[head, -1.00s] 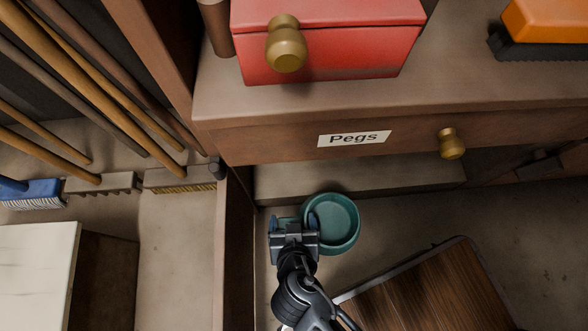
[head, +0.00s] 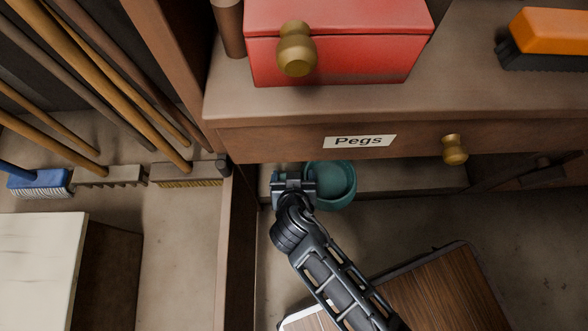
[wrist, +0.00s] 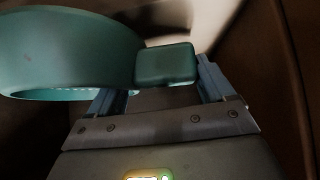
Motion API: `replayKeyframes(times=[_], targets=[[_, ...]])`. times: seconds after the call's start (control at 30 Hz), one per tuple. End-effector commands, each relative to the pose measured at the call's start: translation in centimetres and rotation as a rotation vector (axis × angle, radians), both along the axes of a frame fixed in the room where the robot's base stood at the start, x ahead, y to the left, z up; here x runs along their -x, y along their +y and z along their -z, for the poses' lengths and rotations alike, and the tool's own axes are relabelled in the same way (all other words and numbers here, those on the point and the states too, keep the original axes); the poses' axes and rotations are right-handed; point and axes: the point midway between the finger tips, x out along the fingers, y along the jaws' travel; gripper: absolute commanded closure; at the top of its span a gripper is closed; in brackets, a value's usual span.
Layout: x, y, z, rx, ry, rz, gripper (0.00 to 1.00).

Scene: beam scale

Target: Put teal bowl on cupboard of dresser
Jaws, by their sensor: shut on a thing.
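The teal bowl (head: 335,187) is at the mouth of the dresser's low open cupboard (head: 400,177), just below the drawer front. Its far rim reaches the drawer's lower edge in the head view. My gripper (head: 293,180) is at the bowl's left side, shut on its small side handle. In the wrist view, the bowl (wrist: 70,50) looks roughly level, and its handle (wrist: 165,64) sits between the fingers of my gripper (wrist: 160,80). I cannot tell whether the bowl touches the cupboard floor. The cupboard's deep inside is hidden by the drawer.
The drawer labelled "Pegs" (head: 290,147) is directly above the cupboard. An upright wooden panel (head: 241,245) stands close left of my gripper. A red box (head: 340,50) and an orange brush (head: 548,32) sit on top. A dark wooden board (head: 440,295) lies front right.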

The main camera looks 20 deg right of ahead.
Motion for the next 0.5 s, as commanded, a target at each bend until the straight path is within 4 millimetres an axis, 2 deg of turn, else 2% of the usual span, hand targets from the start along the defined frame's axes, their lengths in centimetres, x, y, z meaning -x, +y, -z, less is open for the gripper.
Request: replayKeyframes(times=[0.5], targets=[[-5.5, -1.9, -0.1, 0.002, -0.004, 0.001, 0.78]])
